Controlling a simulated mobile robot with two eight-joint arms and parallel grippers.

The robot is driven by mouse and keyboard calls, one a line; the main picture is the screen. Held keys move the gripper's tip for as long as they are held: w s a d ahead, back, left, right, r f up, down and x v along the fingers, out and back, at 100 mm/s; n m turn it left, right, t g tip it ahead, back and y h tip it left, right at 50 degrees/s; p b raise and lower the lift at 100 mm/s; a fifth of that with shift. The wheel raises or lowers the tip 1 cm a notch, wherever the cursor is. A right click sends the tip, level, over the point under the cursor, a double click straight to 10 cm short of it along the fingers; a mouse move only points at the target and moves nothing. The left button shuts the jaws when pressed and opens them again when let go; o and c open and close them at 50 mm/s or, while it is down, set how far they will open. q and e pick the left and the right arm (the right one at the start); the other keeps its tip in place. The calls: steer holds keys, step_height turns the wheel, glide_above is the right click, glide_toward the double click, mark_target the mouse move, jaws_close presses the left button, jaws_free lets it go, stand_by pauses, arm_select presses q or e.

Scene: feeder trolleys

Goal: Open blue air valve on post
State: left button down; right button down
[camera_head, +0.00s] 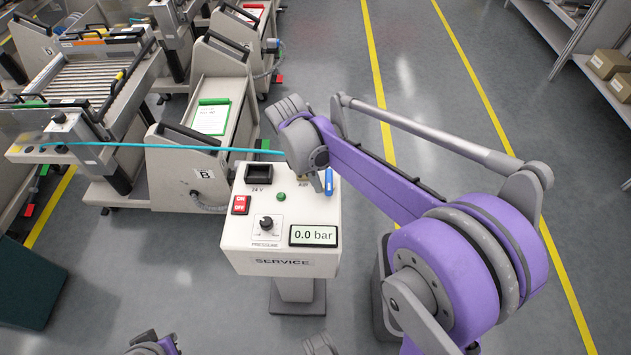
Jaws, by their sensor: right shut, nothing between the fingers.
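The service post (235,243) is a white box on a grey column in the middle of the head view. The blue air valve (329,182) is a small blue handle near the top right of its face, pointing along the picture's vertical. My right gripper (316,184) is over the post's top right, just left of the blue handle. It is shut and empty; its fingers are small and partly hidden by my wrist, so I cannot tell whether they touch the handle. The pressure display (313,235) reads 0.0 bar.
A blue hose (150,147) runs from the left trolley (60,130) towards the post's top. The post also has a black socket (259,175), a red ON/OFF switch (240,205) and a pressure knob (266,224). Trolley B (170,170) stands close at left. Floor on the right is clear.

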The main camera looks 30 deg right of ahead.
steer(key=shift+s+d+n+t, duration=0.1)
steer(key=shift+s+n+t, duration=0.3)
steer(key=shift+n, duration=1)
steer(key=shift+s+d+n+p, duration=0.1)
steer(key=shift+s+n+p, duration=0.2)
steer(key=shift+n, duration=0.2)
steer(key=shift+s+d+n+t+p, duration=0.15)
steer(key=shift+s+d+n+t, duration=0.1)
steer(key=shift+n, duration=0.8)
steer(key=shift+s+d+n+t+p, duration=0.15)
steer(key=shift+s+d+n+t, duration=0.1)
steer(key=shift+n, duration=0.75)
steer(key=shift+s+d+n+t+p, duration=0.15)
steer(key=shift+s+d+n+t, duration=0.1)
steer(key=shift+n, duration=0.8)
steer(key=shift+s+d+n+t, duration=0.15)
steer(key=shift+d+n+t, duration=0.15)
steer(key=shift+n, duration=0.65)
steer(key=shift+s+d+n+t, duration=0.15)
steer(key=shift+d+n, duration=0.15)
steer(key=shift+n, duration=0.65)
steer(key=shift+d+p, duration=0.15)
steer(key=shift+p, duration=0.15)
steer(key=shift+d, duration=0.6)
